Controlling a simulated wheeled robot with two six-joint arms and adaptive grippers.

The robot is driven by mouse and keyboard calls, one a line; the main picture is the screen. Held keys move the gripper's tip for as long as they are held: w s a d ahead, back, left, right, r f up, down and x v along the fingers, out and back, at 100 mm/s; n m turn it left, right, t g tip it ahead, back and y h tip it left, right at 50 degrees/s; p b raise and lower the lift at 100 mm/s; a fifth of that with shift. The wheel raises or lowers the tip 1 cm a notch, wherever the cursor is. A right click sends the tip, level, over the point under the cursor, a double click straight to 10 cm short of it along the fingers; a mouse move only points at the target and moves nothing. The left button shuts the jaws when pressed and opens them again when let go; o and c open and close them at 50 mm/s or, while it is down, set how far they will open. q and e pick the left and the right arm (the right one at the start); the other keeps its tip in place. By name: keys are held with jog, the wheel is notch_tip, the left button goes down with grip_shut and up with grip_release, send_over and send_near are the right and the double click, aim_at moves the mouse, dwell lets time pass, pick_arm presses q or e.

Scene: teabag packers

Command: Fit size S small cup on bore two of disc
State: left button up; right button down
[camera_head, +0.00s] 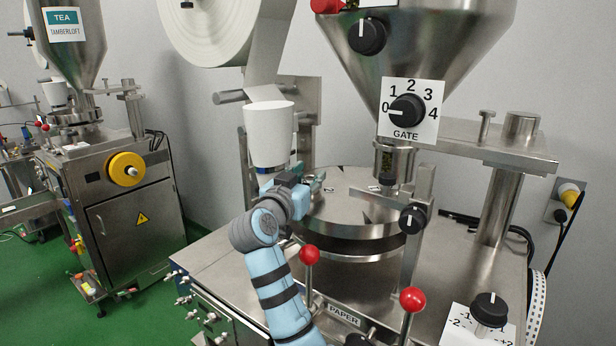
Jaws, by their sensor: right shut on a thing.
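My right gripper (316,182) is at the left rim of the round steel disc (350,211), low over its top. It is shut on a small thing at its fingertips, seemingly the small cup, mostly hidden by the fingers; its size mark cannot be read. Small number labels lie on the disc, one just right of the fingertips and one farther right under the hopper outlet. The bore near the gripper is not clearly visible, and I cannot tell whether the held thing touches the disc. My left gripper is not in view.
A white tapered tube (269,134) stands just behind my right gripper, below a paper roll (222,30). The hopper with its gate dial (407,110) hangs over the disc. Red-knobbed levers (412,299) stand in front. A second machine (125,200) is at the left.

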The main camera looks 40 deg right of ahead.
aim_at(305, 182)
jog(key=shift+f, duration=0.4)
jog(key=c, duration=1)
grip_release()
jog(key=shift+s+a, duration=0.1)
jog(key=v, duration=0.7)
jog(key=shift+a, duration=0.2)
jog(key=shift+d+r, duration=0.1)
jog(key=shift+d, duration=0.05)
